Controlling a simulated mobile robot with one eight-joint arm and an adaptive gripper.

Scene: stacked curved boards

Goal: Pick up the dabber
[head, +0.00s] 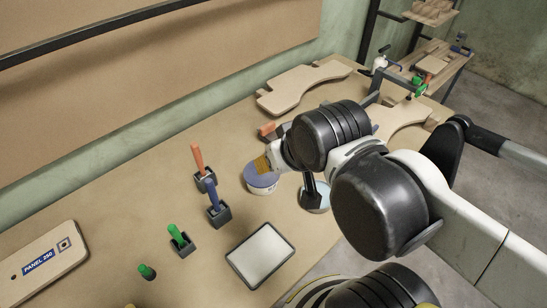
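I cannot tell for sure which tool is the dabber. Upright tools stand in small black holders at the table's middle left: one with an orange handle (198,158), one with a blue handle (213,194) and one with a green handle (175,233). A short green-topped piece (147,271) is at the lower left.
A round tub with a blue-violet top (261,181) sits left of my wrist, with a yellow-orange bristly piece (262,163) at its edge. A pale tray (261,255), a "PANEL 250" board (45,264) and stacked curved boards (300,85) lie on the tabletop.

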